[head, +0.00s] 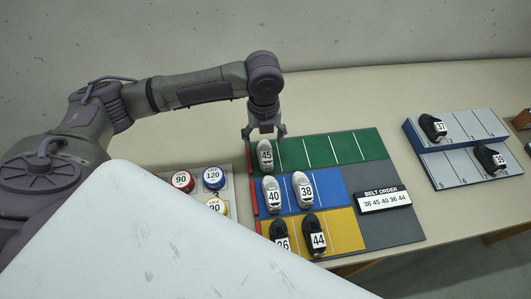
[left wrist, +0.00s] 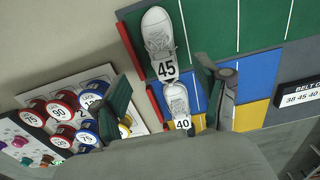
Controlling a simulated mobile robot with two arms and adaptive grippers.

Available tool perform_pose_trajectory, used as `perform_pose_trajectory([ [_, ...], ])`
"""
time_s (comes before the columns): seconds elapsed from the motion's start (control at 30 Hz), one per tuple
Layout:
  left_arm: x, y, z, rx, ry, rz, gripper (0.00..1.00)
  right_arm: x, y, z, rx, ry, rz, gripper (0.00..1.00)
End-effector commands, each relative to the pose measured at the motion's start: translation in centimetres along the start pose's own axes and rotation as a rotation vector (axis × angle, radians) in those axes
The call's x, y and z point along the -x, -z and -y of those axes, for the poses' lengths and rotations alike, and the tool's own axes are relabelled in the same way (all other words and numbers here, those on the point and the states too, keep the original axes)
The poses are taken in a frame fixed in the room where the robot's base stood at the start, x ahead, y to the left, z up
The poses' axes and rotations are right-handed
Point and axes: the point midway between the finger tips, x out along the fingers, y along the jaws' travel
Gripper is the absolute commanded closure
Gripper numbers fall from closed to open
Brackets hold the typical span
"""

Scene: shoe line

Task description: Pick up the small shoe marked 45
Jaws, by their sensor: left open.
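The small shoe marked 45 (head: 265,155) is grey-white and stands on the green lane of the mat, at its left end. My left gripper (head: 265,131) is above it, pointing down, with its fingers apart on either side of the shoe in the head view. In the left wrist view the shoe marked 45 (left wrist: 160,42) lies beyond the open fingers, with its label facing the camera. Nothing is between the fingers that I can make out as held. My right gripper is not in view.
White shoes marked 40 (head: 272,190) and 38 (head: 302,190) stand on the blue lane close below. Black shoes, one marked 44 (head: 317,240), stand on the yellow lane. Round tins (head: 183,181) are at left. A grey rack (head: 455,165) with black shoes is at right.

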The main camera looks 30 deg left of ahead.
Motion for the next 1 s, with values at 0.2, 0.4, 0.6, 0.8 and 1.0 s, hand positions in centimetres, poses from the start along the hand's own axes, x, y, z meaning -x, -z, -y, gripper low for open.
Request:
perform_pose_trajectory([
  [0.2, -1.5, 0.0, 0.1, -0.001, -0.001, -0.001, 0.26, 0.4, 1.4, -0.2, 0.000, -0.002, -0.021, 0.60],
  [0.4, -4.4, 0.0, 0.4, 0.000, -0.003, -0.002, 0.26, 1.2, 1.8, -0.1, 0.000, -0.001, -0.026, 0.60],
  [0.6, -6.1, 0.0, 0.4, -0.003, 0.000, 0.000, 0.26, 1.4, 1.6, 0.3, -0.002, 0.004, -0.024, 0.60],
  [0.8, -6.1, 0.0, 0.4, -0.003, 0.000, 0.001, 0.26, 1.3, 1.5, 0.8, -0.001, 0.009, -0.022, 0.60],
  [1.0, -6.1, 0.0, 0.4, -0.002, 0.000, 0.001, 0.59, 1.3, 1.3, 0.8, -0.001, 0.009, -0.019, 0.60],
])
